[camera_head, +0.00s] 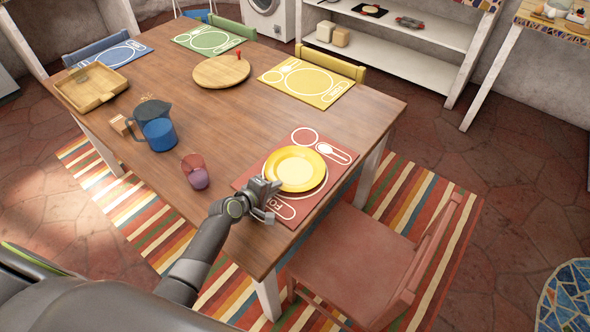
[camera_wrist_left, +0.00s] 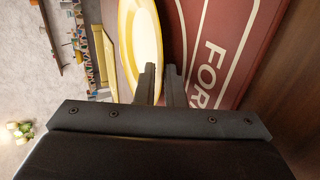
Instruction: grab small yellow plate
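The small yellow plate (camera_head: 296,168) lies on the red placemat (camera_head: 338,166) at the table's near right corner. My left gripper (camera_head: 272,190) is at the plate's near left rim. In the left wrist view the plate (camera_wrist_left: 139,40) stands along the left of the fingers. My fingertips (camera_wrist_left: 161,72) are a narrow gap apart, one over the plate side and one over the mat side, with the rim running between them. I cannot tell whether they press on the rim. My right gripper is not in view.
A wooden tray (camera_head: 90,87) and a round board (camera_head: 221,71) lie beyond. A reddish chair (camera_head: 350,258) stands at the near side.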

